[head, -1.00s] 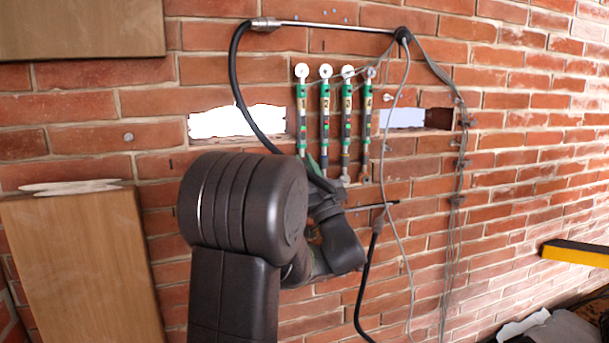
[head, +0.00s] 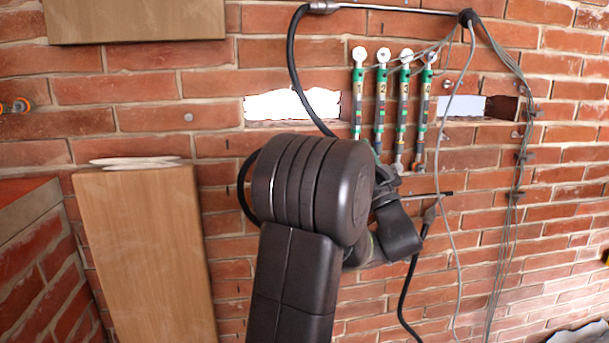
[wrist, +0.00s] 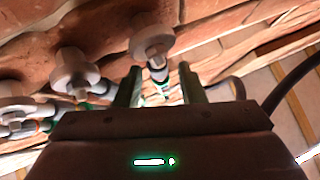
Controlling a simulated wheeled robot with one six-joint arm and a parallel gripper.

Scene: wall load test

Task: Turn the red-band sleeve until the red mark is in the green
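Several slim upright rods with green sleeves hang side by side on the brick wall in the head view: a first (head: 358,95), a second (head: 380,100), a third (head: 402,110) and a fourth (head: 423,105). They carry small labels and dark bands. I cannot tell which has the red band or where its red mark stands. In the wrist view, my gripper (wrist: 160,86) has its two fingers apart, on either side of one rod (wrist: 157,70) below its pale round end fitting. I see gaps beside the rod. My arm hides the gripper in the head view.
A black hose (head: 297,70) curves down left of the rods, and grey cables (head: 520,130) hang on their right. A metal bar (head: 400,9) runs above. Bright wall openings (head: 290,104) lie behind. A wooden panel (head: 145,250) stands at the lower left.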

